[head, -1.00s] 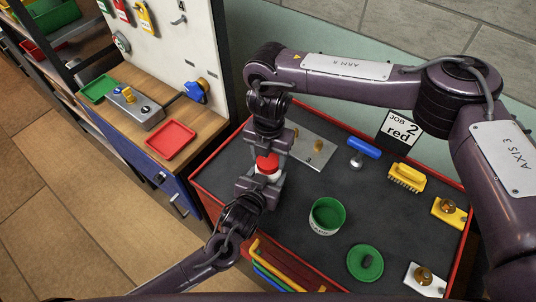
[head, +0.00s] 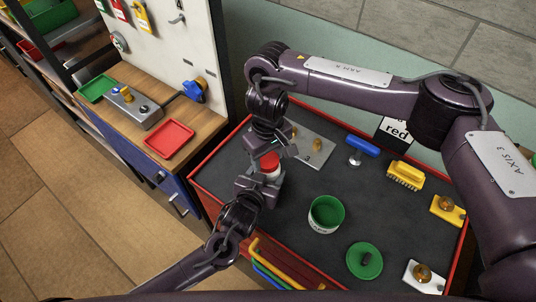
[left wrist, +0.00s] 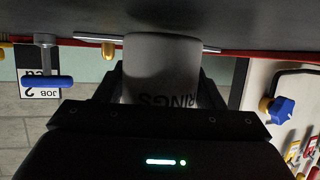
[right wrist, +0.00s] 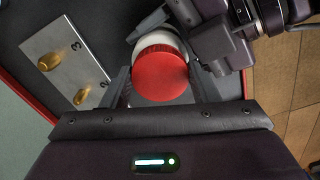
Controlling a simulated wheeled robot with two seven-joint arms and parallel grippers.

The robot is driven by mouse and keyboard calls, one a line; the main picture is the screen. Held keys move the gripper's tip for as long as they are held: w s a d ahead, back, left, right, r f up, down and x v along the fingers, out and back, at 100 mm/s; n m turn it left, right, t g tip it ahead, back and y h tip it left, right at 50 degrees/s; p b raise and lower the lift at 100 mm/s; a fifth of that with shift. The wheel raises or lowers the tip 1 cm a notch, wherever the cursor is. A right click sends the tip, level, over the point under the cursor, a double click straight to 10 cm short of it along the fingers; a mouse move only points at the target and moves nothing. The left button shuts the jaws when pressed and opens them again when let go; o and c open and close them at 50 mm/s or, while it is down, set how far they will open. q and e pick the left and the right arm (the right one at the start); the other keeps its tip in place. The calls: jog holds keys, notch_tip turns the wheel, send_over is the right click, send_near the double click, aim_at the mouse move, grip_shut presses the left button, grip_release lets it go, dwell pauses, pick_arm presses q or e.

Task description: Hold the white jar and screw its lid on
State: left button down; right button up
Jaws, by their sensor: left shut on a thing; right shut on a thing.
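The white jar (head: 271,175) stands at the left of the dark worktop. My left gripper (head: 262,182) is shut on its body. In the left wrist view the jar (left wrist: 162,68) sits between the fingers, its "RINGS" lettering upside down. The red lid (head: 268,161) is on top of the jar. My right gripper (head: 267,153) is shut on the lid from above. In the right wrist view the lid (right wrist: 160,73) lies between the two fingers, with some white jar (right wrist: 166,38) showing beyond it. The seam between lid and jar is hidden.
A green open container (head: 325,215) and a green lid (head: 364,261) stand to the right. A metal plate with brass knobs (head: 318,146), a blue-handled tool (head: 362,149) and a yellow brush (head: 405,176) lie behind. Coloured handles (head: 268,266) line the front edge.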

pick_arm(q)
jog(key=shift+s+d, duration=0.1)
jog(key=shift+d, duration=0.05)
pick_arm(e)
jog(key=o, duration=0.7)
jog(key=shift+w, duration=0.1)
jog(key=o, duration=0.4)
pick_arm(q)
jog(key=shift+a, duration=0.2)
pick_arm(e)
notch_tip(320, 180, up, 4)
jog(key=shift+f, duration=0.25)
jog(key=shift+r, duration=0.55)
pick_arm(q)
jog(key=shift+d, duration=0.1)
pick_arm(e)
jog(key=shift+c, duration=0.6)
